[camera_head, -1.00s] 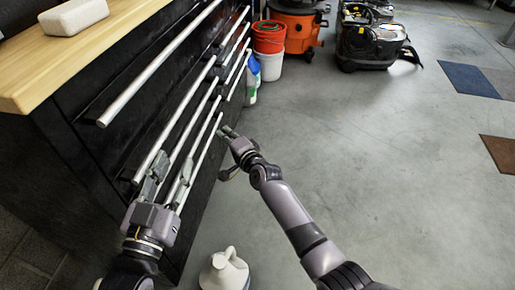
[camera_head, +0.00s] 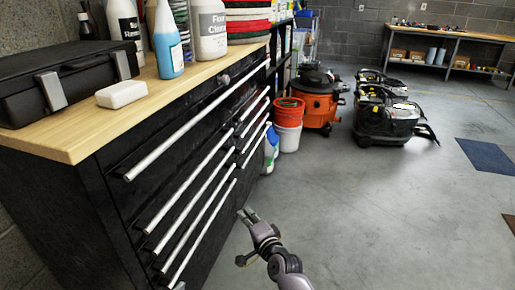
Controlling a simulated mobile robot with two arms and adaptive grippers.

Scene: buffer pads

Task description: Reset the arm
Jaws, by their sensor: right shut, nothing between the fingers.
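My right gripper (camera_head: 247,216) is at the bottom middle of the head view, in front of the dark drawer cabinet. It is shut and empty, and it appears apart from the drawer handles. Its arm comes in from the bottom edge.
The black cabinet (camera_head: 60,205) with long silver handles (camera_head: 200,130) and a wooden top (camera_head: 60,140) stands on the left. On it are a white block (camera_head: 121,94), a black case (camera_head: 60,78) and bottles (camera_head: 168,40). Buckets (camera_head: 289,112) and an orange vacuum (camera_head: 318,98) stand behind.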

